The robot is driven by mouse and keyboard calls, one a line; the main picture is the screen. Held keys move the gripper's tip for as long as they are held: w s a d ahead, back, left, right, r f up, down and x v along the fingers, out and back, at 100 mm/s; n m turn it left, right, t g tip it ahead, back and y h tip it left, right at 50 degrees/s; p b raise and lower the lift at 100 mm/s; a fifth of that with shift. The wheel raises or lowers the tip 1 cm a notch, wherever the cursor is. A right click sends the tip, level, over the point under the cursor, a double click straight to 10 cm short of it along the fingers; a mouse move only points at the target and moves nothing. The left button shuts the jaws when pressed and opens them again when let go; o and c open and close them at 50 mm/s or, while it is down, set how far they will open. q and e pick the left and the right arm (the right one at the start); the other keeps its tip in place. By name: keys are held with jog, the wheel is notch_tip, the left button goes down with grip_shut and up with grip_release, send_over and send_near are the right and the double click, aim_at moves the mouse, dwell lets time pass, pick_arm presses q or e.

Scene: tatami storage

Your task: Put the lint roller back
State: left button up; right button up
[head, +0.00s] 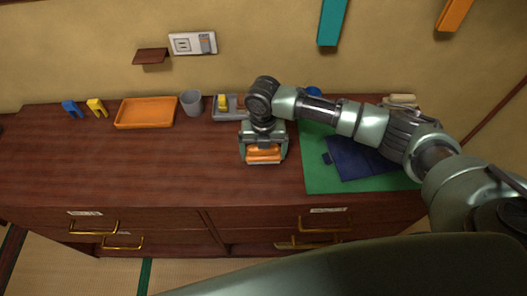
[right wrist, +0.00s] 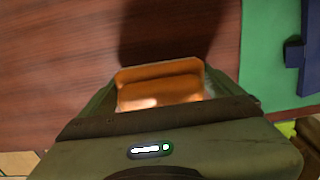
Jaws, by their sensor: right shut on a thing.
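My right gripper (head: 264,158) is over the front middle of the wooden cabinet top (head: 190,165), pointing down. It is shut on an orange thing (head: 264,152), which I take to be the lint roller. In the right wrist view the orange body (right wrist: 158,85) sits between the fingers, with a pale edge at its right side. The rest of it is hidden by the gripper. I cannot tell whether it touches the wood. My left gripper is not in view.
An orange tray (head: 146,112), a grey cup (head: 191,103) and a grey divided tray (head: 228,114) stand along the back. Blue (head: 71,108) and yellow (head: 97,106) clip-like things are at the left. A green mat (head: 318,173) with dark blue cloth (head: 358,160) lies right. The front left is clear.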

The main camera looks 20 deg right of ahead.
jog(key=shift+f, duration=0.5)
jog(key=shift+f, duration=0.1)
jog(key=o, duration=1)
jog(key=shift+c, duration=0.2)
jog(key=shift+r, duration=0.5)
notch_tip(320, 180, up, 11)
jog(key=b, duration=0.3)
jog(key=shift+r, duration=0.15)
